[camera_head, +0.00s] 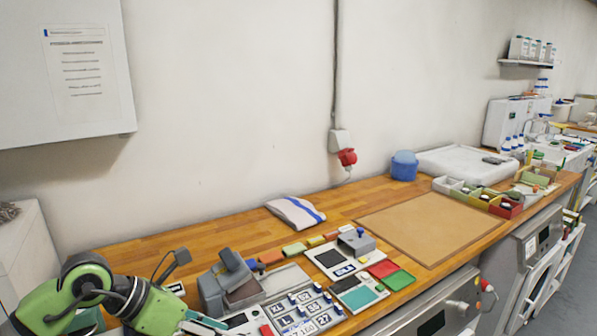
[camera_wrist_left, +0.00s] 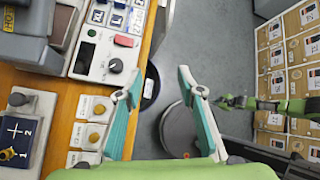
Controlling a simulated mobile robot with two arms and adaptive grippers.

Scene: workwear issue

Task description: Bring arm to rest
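My left arm (camera_head: 95,290) comes in at the lower left of the head view, over the near left part of the wooden bench (camera_head: 225,230). Its gripper is mostly cut off by the bottom edge there. In the left wrist view the left gripper (camera_wrist_left: 160,72) is open, its two teal fingers apart with nothing between them. It points past the bench edge, above the grey floor. A green and dark arm part (camera_wrist_left: 265,104), apparently my right arm, shows at the right of the wrist view, too small to tell its fingers. The head view does not show it.
A control panel with labelled buttons (camera_head: 300,310) and a grey press-like device (camera_head: 232,282) stand close to the left arm. A folded white cloth (camera_head: 290,212) and brown mat (camera_head: 430,225) lie farther along. Cardboard boxes (camera_wrist_left: 300,75) stand beyond the floor in the wrist view.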

